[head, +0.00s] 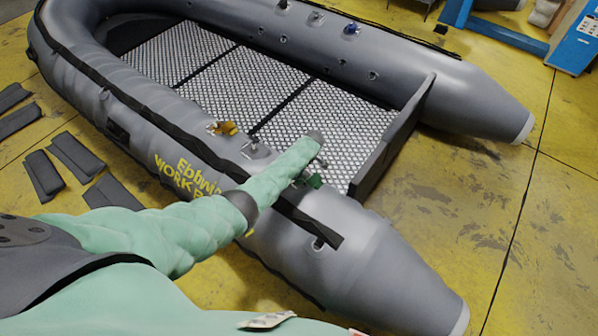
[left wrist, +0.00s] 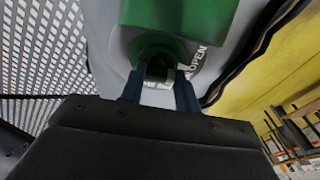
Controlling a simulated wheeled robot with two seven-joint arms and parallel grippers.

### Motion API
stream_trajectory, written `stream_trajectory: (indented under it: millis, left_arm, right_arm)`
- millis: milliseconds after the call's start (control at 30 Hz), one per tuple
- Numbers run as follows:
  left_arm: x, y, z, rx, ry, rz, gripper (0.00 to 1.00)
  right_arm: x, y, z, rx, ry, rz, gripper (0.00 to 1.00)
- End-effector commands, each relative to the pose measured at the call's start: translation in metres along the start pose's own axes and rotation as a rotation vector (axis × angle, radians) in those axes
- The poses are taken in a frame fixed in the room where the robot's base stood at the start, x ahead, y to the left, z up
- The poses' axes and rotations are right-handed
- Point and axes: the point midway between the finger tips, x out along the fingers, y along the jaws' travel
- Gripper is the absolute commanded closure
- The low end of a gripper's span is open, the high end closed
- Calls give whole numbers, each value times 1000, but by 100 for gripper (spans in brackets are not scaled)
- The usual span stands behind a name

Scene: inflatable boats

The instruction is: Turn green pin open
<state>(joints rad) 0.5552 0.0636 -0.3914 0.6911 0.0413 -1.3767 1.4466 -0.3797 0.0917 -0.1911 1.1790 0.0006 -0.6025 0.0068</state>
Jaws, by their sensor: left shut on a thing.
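The green pin (left wrist: 180,18) fills the top of the left wrist view, with a green body and a darker round part below it. A pale base around it carries the word OPEN to the right. My left gripper (left wrist: 158,82) has its two fingers closed around the lower dark green part. In the head view a small bit of the green pin (head: 315,181) shows on the near tube of the grey boat (head: 290,225), beside my left gripper (head: 308,178); my arm hides much of this spot. My right gripper is not in view.
A yellow-brown valve part (head: 222,128) sits farther along the near tube. The boat has a mesh floor (head: 235,80) and a dark transom (head: 390,140). Dark flat pads (head: 75,155) lie on the yellow floor at left. A blue machine (head: 578,45) stands at upper right.

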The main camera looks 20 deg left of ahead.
Motion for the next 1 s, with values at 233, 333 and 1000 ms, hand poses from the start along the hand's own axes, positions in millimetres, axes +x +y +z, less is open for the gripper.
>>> stream_trajectory:
  millis: [233,333,1000]
  left_arm:
    - [-1,1,-1,-32,1,-5,91]
    - [-2,1,-1,-35,1,-5,91]
    - [-2,1,0,-33,1,-5,46]
  right_arm:
    - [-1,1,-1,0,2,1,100]
    - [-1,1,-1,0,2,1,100]
    - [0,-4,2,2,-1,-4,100]
